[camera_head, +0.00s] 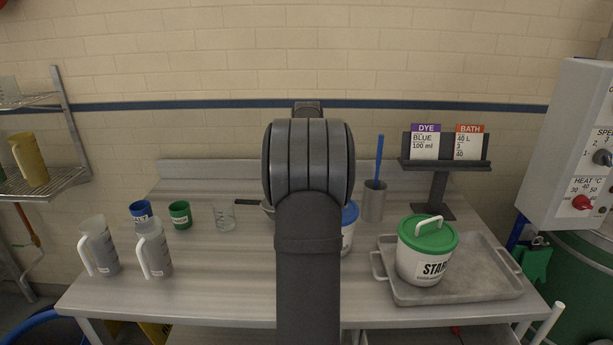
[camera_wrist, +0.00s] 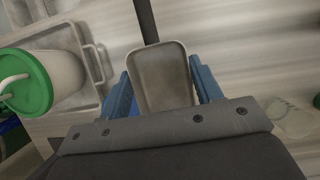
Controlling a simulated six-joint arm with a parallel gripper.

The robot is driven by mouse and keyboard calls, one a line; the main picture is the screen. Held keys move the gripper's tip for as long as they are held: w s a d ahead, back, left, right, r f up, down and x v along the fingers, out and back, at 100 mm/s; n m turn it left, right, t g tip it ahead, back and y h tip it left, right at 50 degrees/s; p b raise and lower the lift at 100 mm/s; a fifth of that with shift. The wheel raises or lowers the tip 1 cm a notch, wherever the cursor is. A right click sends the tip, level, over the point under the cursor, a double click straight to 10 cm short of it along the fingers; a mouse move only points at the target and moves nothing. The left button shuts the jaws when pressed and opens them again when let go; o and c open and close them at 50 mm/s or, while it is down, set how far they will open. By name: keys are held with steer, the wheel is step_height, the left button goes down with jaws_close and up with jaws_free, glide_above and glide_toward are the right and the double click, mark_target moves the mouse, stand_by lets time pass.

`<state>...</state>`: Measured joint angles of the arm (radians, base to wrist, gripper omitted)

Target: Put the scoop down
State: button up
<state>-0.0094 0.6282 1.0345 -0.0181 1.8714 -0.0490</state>
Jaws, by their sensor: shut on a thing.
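The scoop (camera_wrist: 163,88) is a grey metal pan with rounded corners and a dark straight handle (camera_wrist: 147,22) running to the top edge of the wrist view. My gripper (camera_wrist: 159,70) has its blue fingers on both sides of the pan and is shut on it. The worktable (camera_wrist: 228,42) shows below the scoop; whether they touch, I cannot tell. In the head view my arm hides the gripper and most of the middle of the table. A dark handle (camera_head: 245,203) and a bit of grey rim poke out left of my arm there; they may belong to the scoop.
A green-lidded tub (camera_head: 425,262) stands on a grey tray (camera_head: 478,283) at the right. A blue-lidded tub (camera_head: 348,238) is partly behind my arm. A glass beaker (camera_head: 224,217), cups and jugs (camera_head: 154,252) stand left. The front left-centre table (camera_head: 220,285) is clear.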

steer(key=n, duration=0.2)
steer(key=w+a+n+h, duration=0.1)
steer(key=n, duration=0.1)
steer(key=n+h, duration=0.1)
steer(key=shift+w+a+f+n+t, duration=0.25)
steer(key=shift+a+f+n+t, duration=0.05)
steer(key=shift+a+f+n, duration=0.1)
steer(key=n, duration=0.2)
steer(key=w+a+n+t+h, duration=0.1)
steer(key=n, duration=0.1)
steer(key=n+t+h, duration=0.1)
steer(key=n, duration=0.1)
steer(key=shift+w+a+n, duration=0.3)
steer(key=shift+w, duration=0.05)
steer(key=w+a+n+t+y, duration=0.1)
steer(key=w+a+n+t, duration=0.3)
steer(key=n, duration=1)
steer(key=shift+t, duration=0.6)
steer(key=f, duration=1.7)
steer(key=shift+s+a, duration=0.3)
steer(key=shift+a, duration=0.1)
steer(key=shift+f, duration=0.2)
steer(key=o, duration=1.1)
steer(key=shift+o, duration=0.2)
